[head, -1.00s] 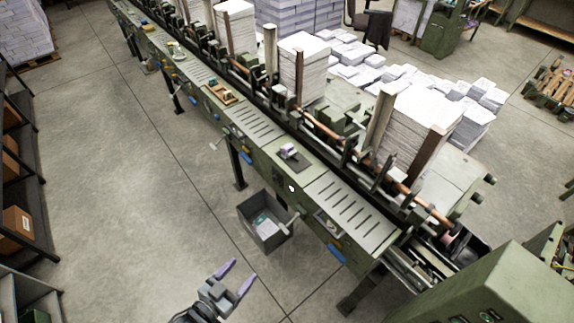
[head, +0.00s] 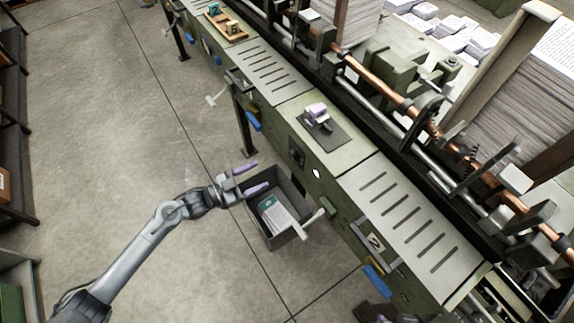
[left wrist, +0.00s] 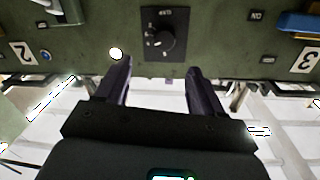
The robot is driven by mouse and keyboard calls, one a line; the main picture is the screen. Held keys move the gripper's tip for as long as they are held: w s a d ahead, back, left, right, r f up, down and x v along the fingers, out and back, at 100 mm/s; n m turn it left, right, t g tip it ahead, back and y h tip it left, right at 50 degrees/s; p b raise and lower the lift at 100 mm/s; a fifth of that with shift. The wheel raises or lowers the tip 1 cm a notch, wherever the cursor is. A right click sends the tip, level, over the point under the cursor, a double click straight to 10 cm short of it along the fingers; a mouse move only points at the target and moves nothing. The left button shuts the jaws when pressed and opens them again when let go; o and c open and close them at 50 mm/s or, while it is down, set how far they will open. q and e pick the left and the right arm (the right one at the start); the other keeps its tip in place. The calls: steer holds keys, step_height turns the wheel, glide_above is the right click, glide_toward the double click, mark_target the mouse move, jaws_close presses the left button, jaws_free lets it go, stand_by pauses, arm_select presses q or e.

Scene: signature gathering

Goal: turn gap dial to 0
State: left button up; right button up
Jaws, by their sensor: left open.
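The gap dial is a black round knob on a square black plate (left wrist: 163,36), set in the green front panel of the machine. In the head view the dial (head: 296,156) is small and dark on the side of the line. Its marks are too small to read surely. My left gripper (head: 260,177) is open and empty, in front of the panel and apart from the dial. In the left wrist view its two fingers (left wrist: 158,72) point at the panel, with the dial between and beyond their tips.
A white round button (left wrist: 116,53) sits beside the dial. Number plates 2 (left wrist: 22,53) and 3 (left wrist: 307,60) flank it. A purple tip shows at the bottom edge.

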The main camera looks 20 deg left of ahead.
mark_target(291, 157)
arm_select(q)
steer(key=x, duration=0.3)
steer(key=b+x, duration=0.1)
steer(key=x, duration=0.6)
steer(key=shift+w+a+r, duration=0.15)
steer(key=shift+w+a, duration=0.15)
steer(key=shift+w, duration=0.05)
steer(key=shift+w+d+b, duration=0.35)
steer(key=shift+w+d, duration=0.05)
arm_select(e)
steer(key=shift+x, duration=1)
steer(key=shift+w+a, duration=0.15)
steer(key=shift+a, duration=0.05)
arm_select(q)
steer(key=c, duration=1.1)
steer(key=shift+o, duration=0.2)
arm_select(e)
steer(key=shift+r, duration=0.15)
